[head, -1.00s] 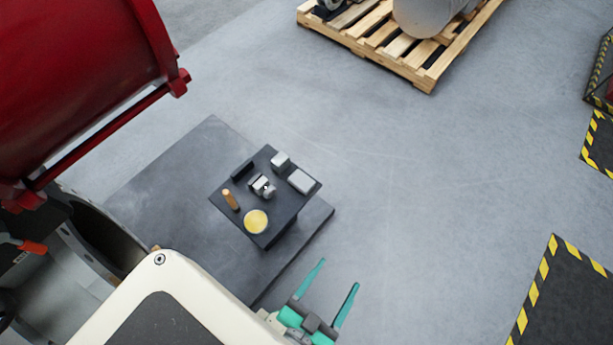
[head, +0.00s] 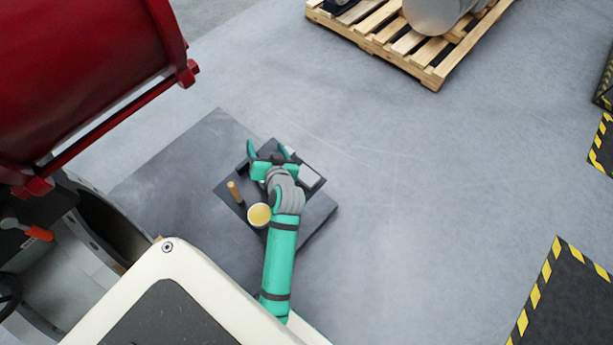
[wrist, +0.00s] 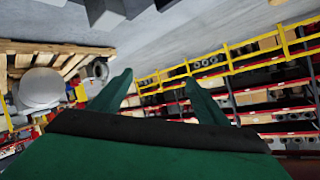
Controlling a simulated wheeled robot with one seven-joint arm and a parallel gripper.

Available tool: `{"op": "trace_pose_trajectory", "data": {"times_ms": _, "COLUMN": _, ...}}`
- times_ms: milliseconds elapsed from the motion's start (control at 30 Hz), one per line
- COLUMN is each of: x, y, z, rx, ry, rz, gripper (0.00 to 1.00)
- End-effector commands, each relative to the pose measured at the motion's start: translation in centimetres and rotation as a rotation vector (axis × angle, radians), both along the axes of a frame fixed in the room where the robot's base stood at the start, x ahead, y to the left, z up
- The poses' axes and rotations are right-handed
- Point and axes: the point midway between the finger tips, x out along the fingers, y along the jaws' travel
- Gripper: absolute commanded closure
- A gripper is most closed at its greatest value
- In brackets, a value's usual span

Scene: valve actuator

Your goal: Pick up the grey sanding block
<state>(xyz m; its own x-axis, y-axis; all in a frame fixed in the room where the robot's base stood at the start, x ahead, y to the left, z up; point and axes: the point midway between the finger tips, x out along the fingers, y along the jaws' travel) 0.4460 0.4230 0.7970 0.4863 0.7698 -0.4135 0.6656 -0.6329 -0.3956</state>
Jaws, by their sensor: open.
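A small dark stand (head: 228,190) holds several small items. A pale grey flat block (head: 309,177) lies at its right side, partly beside my arm. A grey boxy block near the back corner is now mostly hidden behind my gripper. I cannot tell for sure which of these is the sanding block. My gripper (head: 267,150) is open, with green fingers reaching over the back of the stand. In the wrist view my gripper (wrist: 158,80) shows nothing between its fingers. Grey blocky shapes (wrist: 104,12) are cut off at that view's top edge.
A wooden-handled item (head: 235,192) and a yellow-topped round tin (head: 259,214) stand left of my arm. A large red machine part (head: 85,75) is at upper left. A wooden pallet (head: 400,52) is at the back. Open floor (head: 430,190) lies to the right.

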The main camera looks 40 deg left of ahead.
Motion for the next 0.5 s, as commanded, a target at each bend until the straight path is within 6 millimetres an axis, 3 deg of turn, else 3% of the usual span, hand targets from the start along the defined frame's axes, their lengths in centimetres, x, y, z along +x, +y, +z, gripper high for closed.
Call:
{"op": "trace_pose_trajectory", "data": {"times_ms": 100, "x": 0.4, "y": 2.7, "z": 0.2, "rx": -0.075, "ry": -0.010, "rz": 0.142, "gripper": 0.31}}
{"op": "trace_pose_trajectory", "data": {"times_ms": 233, "x": 0.4, "y": 4.5, "z": -0.4, "rx": -0.186, "ry": -0.014, "rz": 0.293, "gripper": 0.31}}
{"op": "trace_pose_trajectory", "data": {"times_ms": 367, "x": 0.4, "y": 4.8, "z": -1.4, "rx": -0.321, "ry": -0.015, "rz": 0.432, "gripper": 0.31}}
{"op": "trace_pose_trajectory", "data": {"times_ms": 500, "x": 1.0, "y": 3.6, "z": -2.9, "rx": -0.494, "ry": -0.010, "rz": 0.564, "gripper": 0.31}}
